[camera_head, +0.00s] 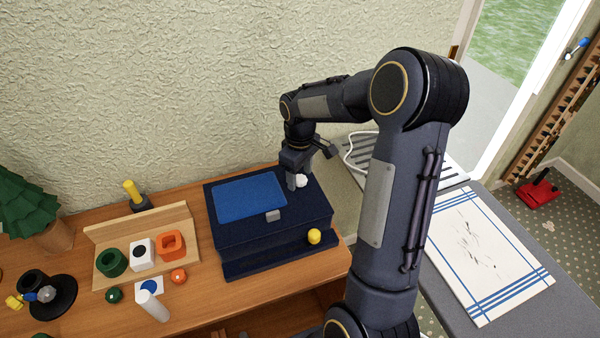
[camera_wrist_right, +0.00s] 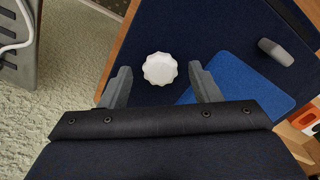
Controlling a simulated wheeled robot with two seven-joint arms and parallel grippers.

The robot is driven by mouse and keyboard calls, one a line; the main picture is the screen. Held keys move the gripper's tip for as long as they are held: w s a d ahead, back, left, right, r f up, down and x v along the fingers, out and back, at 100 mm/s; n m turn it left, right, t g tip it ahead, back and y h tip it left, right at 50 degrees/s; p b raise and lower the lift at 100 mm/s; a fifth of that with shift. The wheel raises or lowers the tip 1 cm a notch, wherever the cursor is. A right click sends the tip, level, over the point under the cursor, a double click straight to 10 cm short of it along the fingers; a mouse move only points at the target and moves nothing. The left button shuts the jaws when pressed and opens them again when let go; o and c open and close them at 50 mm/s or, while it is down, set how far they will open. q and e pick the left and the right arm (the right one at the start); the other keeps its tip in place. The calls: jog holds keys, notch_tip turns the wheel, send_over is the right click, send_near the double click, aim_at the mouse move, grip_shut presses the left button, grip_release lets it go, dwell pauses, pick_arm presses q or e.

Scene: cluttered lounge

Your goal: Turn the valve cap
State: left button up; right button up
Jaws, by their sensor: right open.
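The valve cap is a white, scalloped round knob (camera_wrist_right: 160,68) on a dark navy box (camera_head: 235,238). In the head view the cap (camera_head: 301,181) shows near the box's back right corner, partly covered by my right gripper (camera_head: 294,182). In the right wrist view my right gripper (camera_wrist_right: 163,84) is open. Its two grey fingers stand to either side of the cap, with a gap on each side, and the cap lies slightly beyond their tips. Height above the cap is hard to tell. My left gripper is not in view.
A blue pad (camera_head: 248,197), a grey block (camera_head: 272,215) and a yellow knob (camera_head: 314,236) are on the box. A wooden stand (camera_head: 104,238) with coloured blocks is left of it. A grey slatted rack (camera_head: 352,155) is behind at the right.

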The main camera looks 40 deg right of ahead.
aim_at(300, 178)
notch_tip(300, 178, up, 8)
jog(key=shift+f, duration=0.2)
jog(key=shift+r, duration=0.1)
dwell(0.5)
